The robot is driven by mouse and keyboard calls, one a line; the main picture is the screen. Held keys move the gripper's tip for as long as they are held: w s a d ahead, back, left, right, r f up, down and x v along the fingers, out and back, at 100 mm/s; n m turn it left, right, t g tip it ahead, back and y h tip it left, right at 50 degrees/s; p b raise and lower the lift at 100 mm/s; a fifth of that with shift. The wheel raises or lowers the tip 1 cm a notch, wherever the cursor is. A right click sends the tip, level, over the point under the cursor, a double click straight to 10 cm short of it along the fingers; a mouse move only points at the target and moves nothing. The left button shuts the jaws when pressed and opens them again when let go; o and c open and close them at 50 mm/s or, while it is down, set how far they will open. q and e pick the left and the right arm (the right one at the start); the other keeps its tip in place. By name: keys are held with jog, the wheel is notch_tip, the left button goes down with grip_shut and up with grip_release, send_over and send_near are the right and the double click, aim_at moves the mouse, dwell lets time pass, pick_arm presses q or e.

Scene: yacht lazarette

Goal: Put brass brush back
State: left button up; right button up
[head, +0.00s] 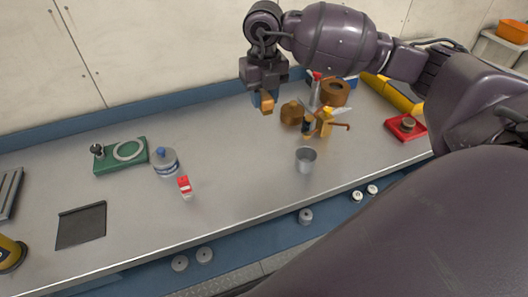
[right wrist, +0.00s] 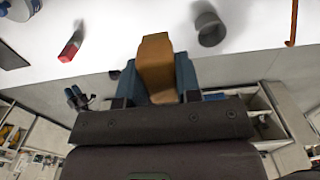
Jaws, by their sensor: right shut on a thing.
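My right gripper (head: 264,98) is in the air over the back of the bench (head: 235,180), pointing down. Its blue fingers are shut on a brown wooden-looking block (head: 267,104), which I take to be part of the brass brush. In the right wrist view the brown piece (right wrist: 155,62) sticks out between the blue fingers (right wrist: 157,82). No bristles show, so I cannot tell which end is held. A grey metal cup (head: 306,160) stands open on the bench, forward and right of the gripper; it also shows in the right wrist view (right wrist: 209,30). My left gripper is not in view.
Brown round items (head: 291,113), a yellow-orange tool (head: 325,124) and a red tray (head: 406,128) crowd the right. A blue-capped bottle (head: 165,163), red-and-white item (head: 185,187), green board (head: 119,156) and dark mat (head: 81,225) lie left. The bench middle is clear.

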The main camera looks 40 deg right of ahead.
aim_at(264, 158)
notch_tip(264, 158, down, 18)
jog(key=shift+r+b, duration=0.15)
jog(key=shift+b, duration=0.3)
jog(key=o, duration=0.9)
notch_tip(264, 158, up, 12)
jog(key=shift+r+p, duration=0.1)
jog(key=shift+p, duration=0.2)
dwell(0.5)
